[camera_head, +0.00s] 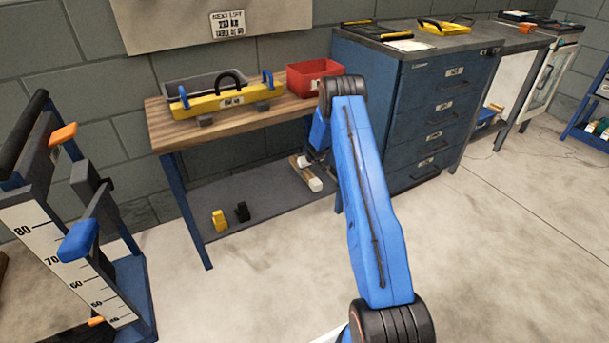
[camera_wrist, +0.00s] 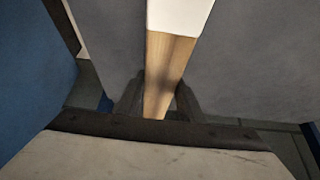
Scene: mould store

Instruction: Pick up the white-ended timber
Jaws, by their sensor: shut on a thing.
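The white-ended timber (camera_head: 306,174) shows in the head view at the lower shelf of the wooden-topped workbench, partly behind my arm. Its white end faces the front. In the wrist view the timber (camera_wrist: 166,70) runs up the middle, pale wood with a white end at the top edge. My gripper (camera_wrist: 158,98) has one dark finger on each side of the timber and is shut on it. In the head view the fingers are mostly hidden behind my blue arm. I cannot tell whether the timber touches the shelf.
The workbench top (camera_head: 168,136) is above, carrying a yellow lifting frame (camera_head: 225,100), a grey tray and a red bin (camera_head: 315,72). A yellow block (camera_head: 219,219) and a black one (camera_head: 242,211) stand on the lower shelf (camera_head: 275,203). A blue drawer cabinet (camera_head: 430,110) is at the right.

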